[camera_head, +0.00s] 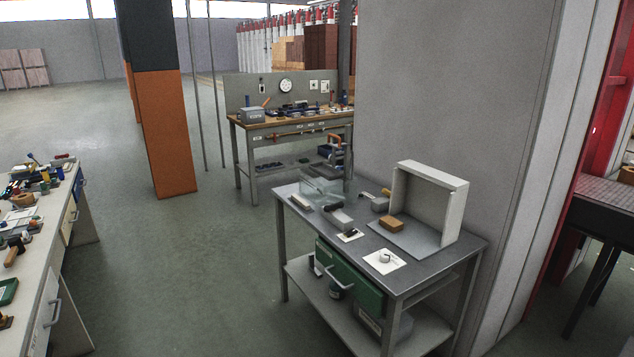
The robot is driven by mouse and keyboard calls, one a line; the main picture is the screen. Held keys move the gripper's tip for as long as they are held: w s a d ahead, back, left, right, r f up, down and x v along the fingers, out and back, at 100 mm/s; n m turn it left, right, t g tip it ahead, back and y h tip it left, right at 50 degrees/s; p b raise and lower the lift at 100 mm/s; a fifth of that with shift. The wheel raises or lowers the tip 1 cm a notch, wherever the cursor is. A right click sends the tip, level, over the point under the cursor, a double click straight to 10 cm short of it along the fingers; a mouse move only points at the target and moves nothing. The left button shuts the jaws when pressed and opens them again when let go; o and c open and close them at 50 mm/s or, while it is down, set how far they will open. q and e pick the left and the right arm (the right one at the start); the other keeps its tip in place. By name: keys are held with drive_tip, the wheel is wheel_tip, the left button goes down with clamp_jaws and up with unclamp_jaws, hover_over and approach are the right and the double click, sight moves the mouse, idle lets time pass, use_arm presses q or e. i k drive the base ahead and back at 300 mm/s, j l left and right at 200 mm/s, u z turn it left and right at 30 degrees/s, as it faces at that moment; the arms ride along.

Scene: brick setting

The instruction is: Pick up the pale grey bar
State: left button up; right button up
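A small dark-topped metal table (420,262) stands right of the middle. Near its left front edge lies a small pale bar (300,201). A grey block (340,219) with a dark part at its far end lies to its right. Another greyish block (379,204) with a yellowish piece beside it lies farther back. These are small in view, so I cannot tell for sure which is the pale grey bar. Neither of my grippers is in view.
The table also holds a clear box (321,188), a brown block (391,223), a white open-fronted box (455,205) and white cards (385,261). A green drawer (350,279) is below. A cluttered bench (42,285) is at left. Open floor (190,270) lies between.

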sight(299, 201)
drive_tip(key=i+u, duration=0.3)
drive_tip(key=i, duration=0.95)
drive_tip(key=i+z, duration=0.1)
drive_tip(key=i, duration=0.4)
